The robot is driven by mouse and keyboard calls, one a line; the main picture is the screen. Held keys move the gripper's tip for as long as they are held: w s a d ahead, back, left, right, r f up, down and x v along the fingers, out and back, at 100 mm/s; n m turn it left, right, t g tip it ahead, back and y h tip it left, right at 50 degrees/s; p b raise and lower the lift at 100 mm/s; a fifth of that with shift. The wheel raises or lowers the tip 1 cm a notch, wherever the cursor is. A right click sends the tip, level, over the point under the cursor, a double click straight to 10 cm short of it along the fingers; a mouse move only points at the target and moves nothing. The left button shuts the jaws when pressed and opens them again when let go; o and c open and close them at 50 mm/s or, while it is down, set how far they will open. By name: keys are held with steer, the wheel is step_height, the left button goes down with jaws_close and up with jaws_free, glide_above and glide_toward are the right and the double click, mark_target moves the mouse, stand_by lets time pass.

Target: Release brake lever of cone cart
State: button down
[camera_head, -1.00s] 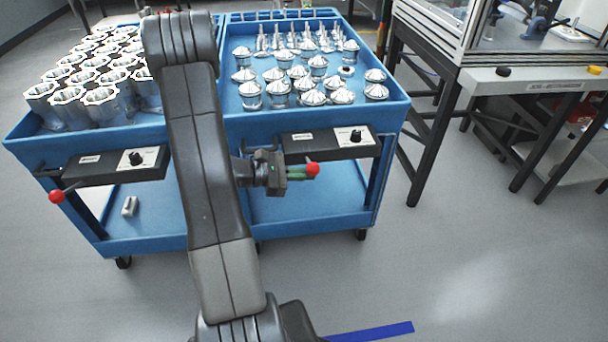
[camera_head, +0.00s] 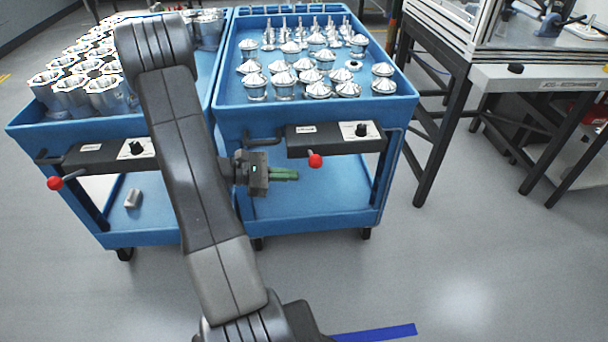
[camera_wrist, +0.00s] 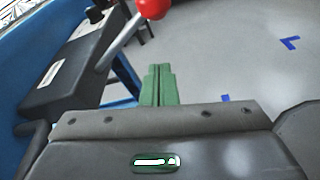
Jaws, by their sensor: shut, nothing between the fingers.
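The cone cart is the right blue cart (camera_head: 237,118), with shiny cone-shaped parts on its top tray. A black brake box (camera_head: 328,146) is on its front edge. Its brake lever ends in a red knob (camera_head: 316,160), just below the box. My gripper (camera_head: 297,174) is shut and empty, left of and slightly below the knob, apart from it. In the wrist view the green fingers (camera_wrist: 158,75) are together, with the red knob (camera_wrist: 152,8) and its grey rod (camera_wrist: 120,42) beyond them, up and to the left.
A second blue cart (camera_head: 30,135) stands at the left with hollow housings and its own red-knobbed lever (camera_head: 56,183). A grey workbench (camera_head: 535,78) on dark legs stands at the right. The floor at front right is clear.

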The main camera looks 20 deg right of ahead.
steer(key=v, duration=0.4)
steer(key=shift+w+a+r, duration=0.1)
steer(key=shift+a, duration=0.2)
steer(key=shift+d, duration=0.15)
steer(key=s+d+f+m+t+h+b, duration=0.1)
steer(key=d+f+m+b, duration=0.5)
steer(key=d+f, duration=0.2)
steer(key=shift+s+d+m+t+b, duration=0.4)
steer(key=shift+d, duration=0.05)
stand_by(0.6)
stand_by(0.3)
